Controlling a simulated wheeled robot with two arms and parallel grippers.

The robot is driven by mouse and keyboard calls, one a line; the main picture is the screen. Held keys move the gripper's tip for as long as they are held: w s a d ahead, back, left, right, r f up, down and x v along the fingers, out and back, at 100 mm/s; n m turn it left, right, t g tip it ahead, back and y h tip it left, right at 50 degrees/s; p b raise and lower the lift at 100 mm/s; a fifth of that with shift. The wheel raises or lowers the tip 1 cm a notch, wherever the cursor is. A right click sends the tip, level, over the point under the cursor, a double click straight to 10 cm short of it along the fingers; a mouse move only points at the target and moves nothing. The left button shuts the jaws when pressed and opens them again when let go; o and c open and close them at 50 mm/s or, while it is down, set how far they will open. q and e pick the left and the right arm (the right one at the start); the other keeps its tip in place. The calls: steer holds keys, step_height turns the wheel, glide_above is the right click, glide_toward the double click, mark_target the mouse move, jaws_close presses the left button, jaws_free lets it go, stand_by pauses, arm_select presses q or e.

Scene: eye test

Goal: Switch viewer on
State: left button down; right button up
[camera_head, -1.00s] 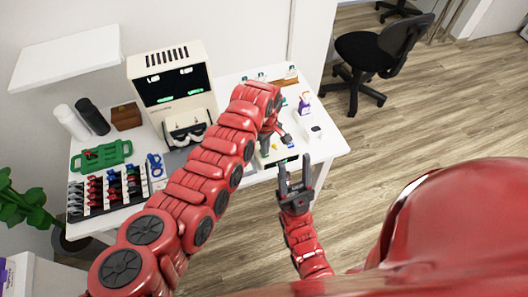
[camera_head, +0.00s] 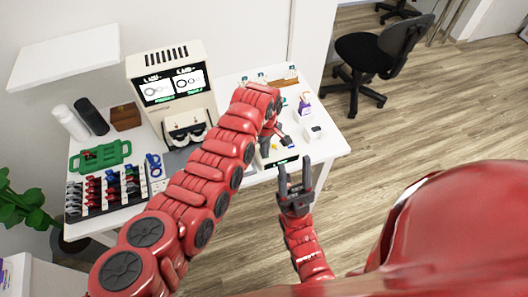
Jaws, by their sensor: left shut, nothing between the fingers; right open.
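The viewer (camera_head: 143,72) is a cream box on the white table, against the wall. Its screen (camera_head: 173,84) is lit with white panels, ring shapes and small green text. A dark eyepiece part (camera_head: 187,131) sits below the screen. My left arm reaches across the table, and its gripper (camera_head: 284,141) is shut and empty above a pale control box (camera_head: 264,162) with a small dark display and a yellow spot. The arm hides part of the box; I cannot tell whether the fingers touch it. My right gripper (camera_head: 295,170) is open and empty in front of the table edge.
A green tray (camera_head: 100,156) and a rack (camera_head: 104,193) of coloured frames are at the table's left. Two bottles (camera_head: 71,122) and a brown box (camera_head: 125,116) stand behind. A purple-and-white item (camera_head: 305,104) and a white box (camera_head: 315,133) are at right. Floor beyond is clear up to a chair (camera_head: 372,52).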

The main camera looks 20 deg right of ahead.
arm_select(q)
steer(key=shift+r+p, duration=0.35)
steer(key=shift+r, duration=0.1)
steer(key=shift+r+p, duration=0.4)
steer(key=shift+r, duration=0.4)
step_height(320, 180, up, 2)
steer(key=shift+r+p, duration=0.1)
steer(key=shift+p, duration=0.25)
steer(key=shift+r, duration=1.05)
steer(key=shift+f, duration=0.1)
